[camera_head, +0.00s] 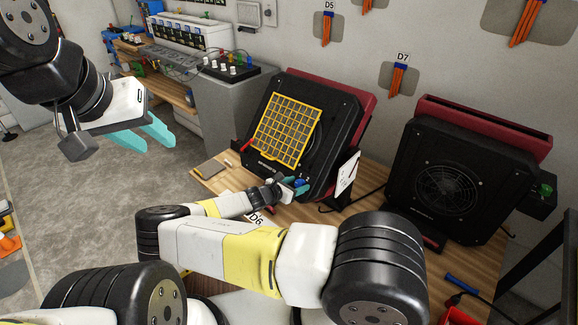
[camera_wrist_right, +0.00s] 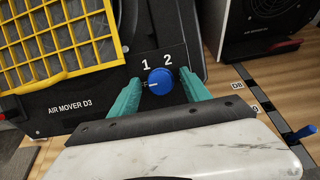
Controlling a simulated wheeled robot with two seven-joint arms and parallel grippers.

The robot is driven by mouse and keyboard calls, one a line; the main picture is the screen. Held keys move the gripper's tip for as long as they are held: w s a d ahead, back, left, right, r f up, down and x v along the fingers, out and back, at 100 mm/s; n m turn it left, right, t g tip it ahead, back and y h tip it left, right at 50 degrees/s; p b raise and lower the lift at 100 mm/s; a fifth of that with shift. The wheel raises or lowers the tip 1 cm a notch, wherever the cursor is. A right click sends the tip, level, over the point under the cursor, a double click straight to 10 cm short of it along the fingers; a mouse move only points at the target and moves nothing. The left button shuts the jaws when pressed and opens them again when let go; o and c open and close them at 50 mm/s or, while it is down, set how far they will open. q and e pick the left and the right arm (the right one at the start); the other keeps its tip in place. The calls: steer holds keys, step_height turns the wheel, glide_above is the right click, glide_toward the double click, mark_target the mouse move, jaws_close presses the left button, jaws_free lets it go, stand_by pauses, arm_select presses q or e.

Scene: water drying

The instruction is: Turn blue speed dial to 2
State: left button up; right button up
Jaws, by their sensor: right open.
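The blue speed dial (camera_wrist_right: 161,82) sits on the black front of the air mover labelled D3 (camera_wrist_right: 40,108), with the numbers 1 and 2 printed above it. Its white mark points left, toward a label partly hidden by the dial. My right gripper (camera_wrist_right: 163,87) is open, with one teal finger on each side of the dial; I cannot tell whether they touch it. In the head view, my right gripper (camera_head: 294,186) is at the lower right of this air mover (camera_head: 338,110), by the blue dial (camera_head: 300,182). My left gripper (camera_head: 158,146) is open and empty, above the floor at left.
A second black air mover (camera_head: 447,180) stands to the right on the wooden table (camera_head: 375,180).

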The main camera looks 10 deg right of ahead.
jaws_close()
steer(key=shift+m, duration=0.3)
steer(key=m+g, duration=0.1)
steer(key=m, duration=0.2)
steer(key=m+h, duration=0.1)
steer(key=m, duration=0.2)
steer(key=shift+w+g, duration=0.1)
steer(key=shift+g, duration=0.3)
steer(key=m+g, duration=0.1)
steer(key=m, duration=0.2)
steer(key=m+g, duration=0.1)
steer(key=m, duration=0.3)
steer(key=shift+r, duration=0.1)
steer(key=m, duration=0.3)
steer(key=m+g+y, duration=0.1)
steer(key=m, duration=0.2)
steer(key=shift+m+g+y, duration=0.3)
steer(key=m, duration=0.2)
steer(key=m+y, duration=0.1)
steer(key=m, duration=0.2)
steer(key=shift+w+y, duration=0.1)
steer(key=shift+y, duration=0.2)
